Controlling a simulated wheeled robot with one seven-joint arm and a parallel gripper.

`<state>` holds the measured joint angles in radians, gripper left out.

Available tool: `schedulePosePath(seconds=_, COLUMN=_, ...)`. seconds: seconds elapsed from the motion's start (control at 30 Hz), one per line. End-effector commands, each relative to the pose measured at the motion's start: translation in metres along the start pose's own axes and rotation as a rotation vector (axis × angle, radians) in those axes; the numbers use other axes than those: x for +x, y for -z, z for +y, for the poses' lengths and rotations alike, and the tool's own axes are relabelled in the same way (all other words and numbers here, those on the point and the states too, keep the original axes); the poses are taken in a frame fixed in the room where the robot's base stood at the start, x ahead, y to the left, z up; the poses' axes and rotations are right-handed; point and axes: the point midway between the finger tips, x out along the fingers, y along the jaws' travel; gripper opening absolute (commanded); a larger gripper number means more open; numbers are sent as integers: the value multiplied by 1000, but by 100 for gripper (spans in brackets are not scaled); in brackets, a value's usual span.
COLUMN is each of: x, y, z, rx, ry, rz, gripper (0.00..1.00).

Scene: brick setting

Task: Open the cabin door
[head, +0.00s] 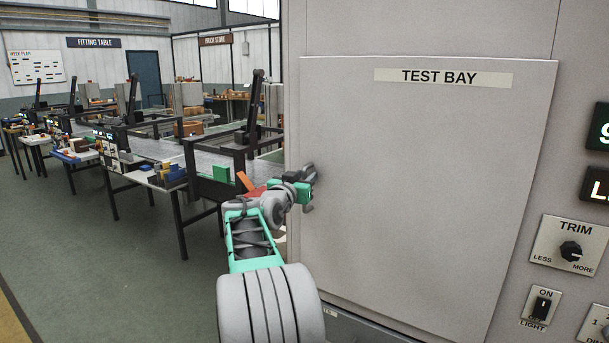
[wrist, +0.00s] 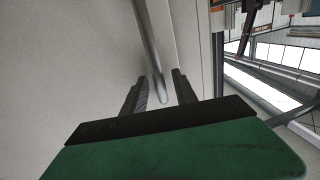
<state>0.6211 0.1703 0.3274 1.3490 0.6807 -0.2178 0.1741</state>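The cabin door (head: 420,190) is a large pale grey panel labelled "TEST BAY" on the cabin front. It looks flush with the front. My gripper (head: 309,190) is at the door's left edge, about mid-height. In the wrist view, a grey bar handle (wrist: 150,45) runs down along the pale door surface (wrist: 65,70), and its lower end lies between the two dark fingers of my gripper (wrist: 160,87). The fingers are apart, with a gap visible between the handle and the right finger. In the head view, the handle is hard to tell from the gripper.
Right of the door are a TRIM knob (head: 571,250), a light switch (head: 541,305) and lit signs (head: 598,127). Work tables (head: 150,178) with bricks and dark frames stand at the left, behind my arm. Open green floor (head: 90,260) lies at the lower left.

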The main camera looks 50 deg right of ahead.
Motion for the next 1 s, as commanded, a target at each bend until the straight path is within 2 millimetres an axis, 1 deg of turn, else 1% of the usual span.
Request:
schedulePosePath(seconds=0.2, x=1, y=-1, z=0, rx=0, ry=1, rz=0, gripper=34)
schedulePosePath(seconds=0.23, x=1, y=-1, z=0, rx=0, ry=1, rz=-1, gripper=32)
schedulePosePath(seconds=0.63, x=1, y=-1, z=0, rx=0, ry=1, rz=-1, gripper=0)
schedulePosePath(seconds=1.0, x=0, y=-1, z=0, rx=0, ry=1, rz=-1, gripper=0)
